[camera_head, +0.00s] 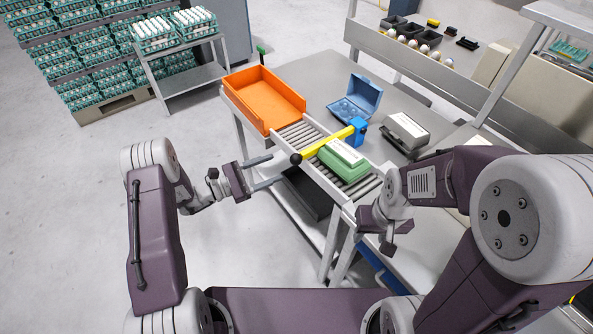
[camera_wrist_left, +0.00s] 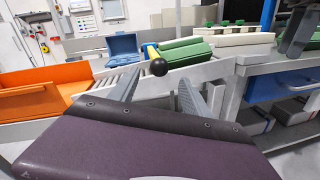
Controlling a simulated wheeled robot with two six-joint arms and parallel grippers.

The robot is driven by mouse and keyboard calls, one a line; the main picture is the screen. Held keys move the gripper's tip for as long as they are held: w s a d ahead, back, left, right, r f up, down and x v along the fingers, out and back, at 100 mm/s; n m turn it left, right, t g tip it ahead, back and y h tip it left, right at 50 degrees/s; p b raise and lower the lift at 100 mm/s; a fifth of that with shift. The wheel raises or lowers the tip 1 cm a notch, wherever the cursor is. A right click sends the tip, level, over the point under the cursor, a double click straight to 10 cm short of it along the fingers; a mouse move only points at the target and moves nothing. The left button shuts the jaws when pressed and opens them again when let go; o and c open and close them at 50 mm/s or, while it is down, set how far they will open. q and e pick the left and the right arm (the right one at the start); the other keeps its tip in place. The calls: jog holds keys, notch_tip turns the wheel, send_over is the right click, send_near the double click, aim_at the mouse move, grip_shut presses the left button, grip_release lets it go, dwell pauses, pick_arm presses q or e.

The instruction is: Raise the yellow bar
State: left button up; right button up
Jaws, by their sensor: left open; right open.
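The yellow bar (camera_head: 326,143) lies across the roller conveyor in the head view. It runs from a blue block (camera_head: 357,129) on the far side to a black ball knob (camera_head: 296,158) at its near end. My left gripper (camera_head: 272,170) is open, its fingers pointing at the knob from the near side. In the left wrist view the knob (camera_wrist_left: 159,67) shows beyond and between the open fingers (camera_wrist_left: 157,92), and they do not appear to touch it. The bar (camera_wrist_left: 151,51) is mostly hidden behind the knob there. My right gripper (camera_head: 388,240) is at the right, low beside the conveyor, with its fingers hard to make out.
An orange tray (camera_head: 264,94) sits on the conveyor left of the bar. A green egg carton (camera_head: 342,159) sits just right of it. An open blue carton (camera_head: 356,99) and a grey box (camera_head: 405,132) stand on the table behind. Floor is clear at the left.

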aim_at(291, 160)
pick_arm(q)
jog(key=p+x, duration=0.1)
jog(key=x, duration=0.8)
jog(key=shift+d+r, duration=0.1)
jog(key=shift+r, duration=0.05)
grip_shut()
dwell(1.1)
